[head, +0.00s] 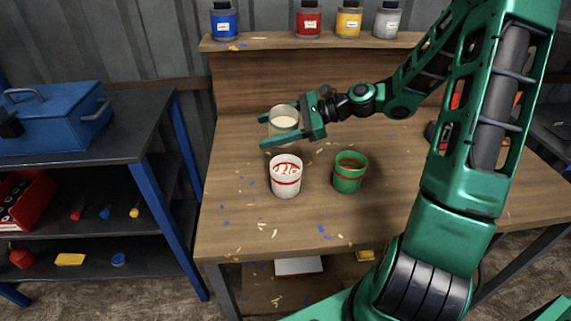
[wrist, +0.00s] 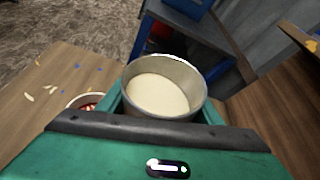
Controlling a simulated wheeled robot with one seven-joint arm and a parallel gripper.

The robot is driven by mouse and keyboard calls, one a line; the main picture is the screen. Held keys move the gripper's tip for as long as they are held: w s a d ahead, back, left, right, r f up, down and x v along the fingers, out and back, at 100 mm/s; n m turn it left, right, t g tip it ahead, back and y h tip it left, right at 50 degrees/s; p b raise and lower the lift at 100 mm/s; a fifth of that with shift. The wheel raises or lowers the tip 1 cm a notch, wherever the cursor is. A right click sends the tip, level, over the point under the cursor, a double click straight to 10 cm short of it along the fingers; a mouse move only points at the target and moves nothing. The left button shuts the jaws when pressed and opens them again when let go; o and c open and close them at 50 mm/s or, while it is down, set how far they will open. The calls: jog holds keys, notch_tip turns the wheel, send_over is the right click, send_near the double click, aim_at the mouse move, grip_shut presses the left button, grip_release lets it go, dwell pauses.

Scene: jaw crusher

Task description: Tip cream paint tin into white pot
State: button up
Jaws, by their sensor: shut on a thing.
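The cream paint tin (head: 284,123) is held between the fingers of my gripper (head: 265,131), upright or nearly so, behind the white pot in the head view. In the wrist view the tin (wrist: 164,88) shows an open grey rim and cream paint inside. My gripper is shut on the tin. The white pot (head: 286,182) stands on the bench in front of the tin, with a red band and red and white contents. Part of the white pot also shows at the left in the wrist view (wrist: 84,103), largely hidden by my gripper.
A green pot (head: 349,176) with a red band stands right of the white pot. Blue, red, yellow and grey jars line the back shelf (head: 260,43). Chips litter the wooden bench (head: 230,200). A blue toolbox (head: 55,118) sits on the left rack.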

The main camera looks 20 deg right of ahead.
aim_at(270, 123)
jog(key=shift+s+a+f+m+g, duration=0.1)
jog(key=shift+s+f+m+g, duration=0.1)
jog(key=shift+s+m+g, duration=0.3)
jog(key=shift+s+a+f+m+g, duration=0.15)
jog(key=shift+m+g, duration=0.15)
jog(key=shift+m, duration=0.4)
jog(key=shift+r, duration=2.55)
